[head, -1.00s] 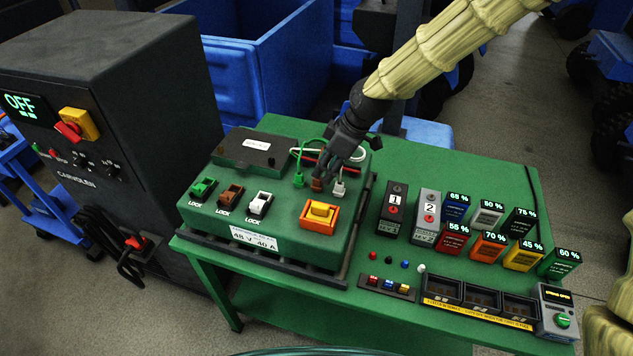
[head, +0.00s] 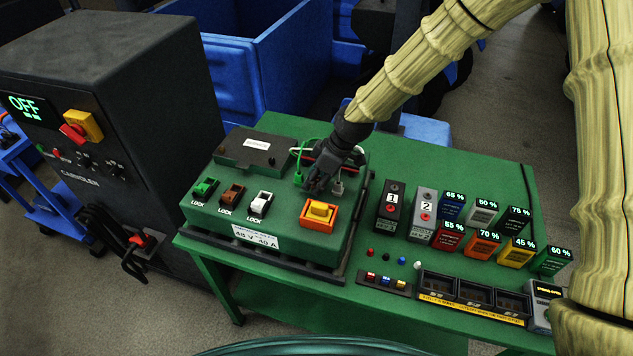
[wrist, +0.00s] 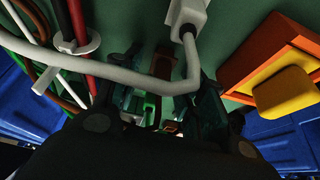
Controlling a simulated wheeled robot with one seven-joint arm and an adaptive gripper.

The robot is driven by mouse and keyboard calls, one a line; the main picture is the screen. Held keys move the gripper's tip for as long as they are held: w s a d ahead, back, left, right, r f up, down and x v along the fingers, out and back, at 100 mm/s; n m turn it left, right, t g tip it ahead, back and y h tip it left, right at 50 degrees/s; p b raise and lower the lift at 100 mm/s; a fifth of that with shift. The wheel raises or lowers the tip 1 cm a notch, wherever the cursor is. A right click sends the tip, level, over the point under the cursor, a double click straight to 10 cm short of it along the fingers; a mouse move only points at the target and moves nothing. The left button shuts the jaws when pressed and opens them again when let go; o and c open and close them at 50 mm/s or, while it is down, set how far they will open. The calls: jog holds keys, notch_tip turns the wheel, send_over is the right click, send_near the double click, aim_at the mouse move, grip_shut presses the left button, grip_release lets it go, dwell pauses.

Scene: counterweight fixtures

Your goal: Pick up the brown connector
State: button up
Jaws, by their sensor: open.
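My gripper (head: 314,186) is open and points down over the back right of the green box (head: 270,219), among the cable connectors. The brown connector is hidden behind the fingers in the head view. In the wrist view the fingers (wrist: 160,100) stand apart, with small dark, green and reddish parts between them; I cannot tell whether the brown connector is among these. The green connector (head: 298,179) is just left of the gripper, and the white connector (head: 338,187) is just right. The white connector (wrist: 187,14) and its cable cross above the fingers in the wrist view.
Green, brown (head: 232,193) and white lock switches line the box's left front. An orange-framed yellow button (head: 319,212) sits in front of the gripper. Red, brown and white cables (wrist: 75,20) run close by. Modules (head: 420,215) with percent displays stand on the green table's right.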

jog(key=c, duration=0.6)
jog(key=shift+r, duration=0.1)
jog(key=shift+r+b, duration=1.75)
jog(key=shift+r, duration=3.25)
jog(key=shift+f, duration=0.1)
jog(key=shift+f, duration=0.35)
jog(key=shift+s+a+p, duration=0.2)
jog(key=shift+a+p, duration=0.1)
jog(key=shift+a, duration=3.35)
jog(key=shift+s+a+p, duration=0.25)
jog(key=shift+a+p, duration=0.1)
jog(key=shift+a, duration=3.35)
jog(key=shift+s+a+p, duration=0.2)
jog(key=shift+a+p, duration=0.1)
jog(key=shift+a, duration=3.35)
